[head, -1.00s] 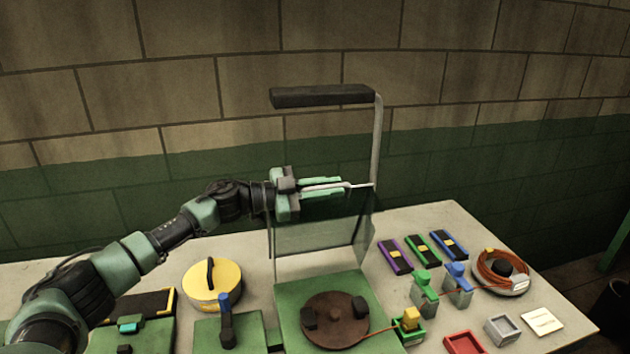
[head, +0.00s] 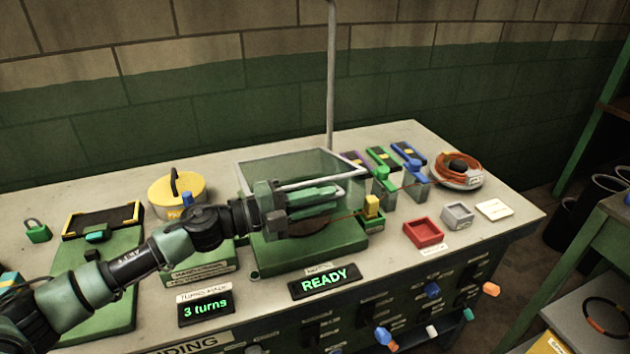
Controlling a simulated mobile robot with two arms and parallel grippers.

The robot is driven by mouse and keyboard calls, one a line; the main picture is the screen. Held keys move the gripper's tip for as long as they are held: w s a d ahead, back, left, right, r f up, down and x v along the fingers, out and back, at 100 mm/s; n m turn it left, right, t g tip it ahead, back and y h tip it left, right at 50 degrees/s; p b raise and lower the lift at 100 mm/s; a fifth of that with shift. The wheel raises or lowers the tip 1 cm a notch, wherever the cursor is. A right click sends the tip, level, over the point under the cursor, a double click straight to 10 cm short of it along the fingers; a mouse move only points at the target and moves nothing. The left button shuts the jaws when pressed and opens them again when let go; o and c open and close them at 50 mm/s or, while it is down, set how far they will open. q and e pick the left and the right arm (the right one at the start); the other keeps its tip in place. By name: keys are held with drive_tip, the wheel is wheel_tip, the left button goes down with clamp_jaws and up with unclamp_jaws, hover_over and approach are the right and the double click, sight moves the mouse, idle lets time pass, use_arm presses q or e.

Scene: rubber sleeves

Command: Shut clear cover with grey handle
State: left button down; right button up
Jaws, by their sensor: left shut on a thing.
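The clear cover (head: 262,165) is a see-through box that now stands low over the green winding base (head: 268,260). I cannot tell whether its lower edge touches the base all round. A light grey handle bar (head: 352,175) runs along the cover's near side. My left gripper (head: 335,192) reaches in from the left in front of the cover, with its fingers shut on the grey handle. The gripper hides part of the cover's front and most of the brown disc (head: 300,228) inside. My right gripper is not in view.
A yellow round lid (head: 180,195) sits left of the cover. A yellow-topped block (head: 372,206), green and blue clamps, a red tray (head: 423,240) and an orange coil (head: 460,165) stand to the right. A sign reading READY (head: 325,280) is below. A pole (head: 331,80) rises behind.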

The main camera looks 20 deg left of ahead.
use_arm(q)
drive_tip(key=shift+s+d+f+m+b, duration=0.35)
drive_tip(key=shift+f+b, duration=0.55)
drive_tip(key=shift+f, duration=0.75)
drive_tip(key=shift+s+d+f+m+b, duration=0.25)
drive_tip(key=shift+s+f+m+b, duration=0.2)
drive_tip(key=shift+f+b, duration=0.8)
drive_tip(key=shift+s+d+f+m+b, duration=0.35)
drive_tip(key=shift+f+b, duration=0.2)
drive_tip(key=shift+f, duration=1.45)
drive_tip(key=shift+s+f, duration=0.1)
drive_tip(key=shift+f, duration=0.05)
drive_tip(key=c, duration=1.5)
unclamp_jaws()
drive_tip(key=shift+o, duration=0.2)
drive_tip(key=shift+a, duration=0.1)
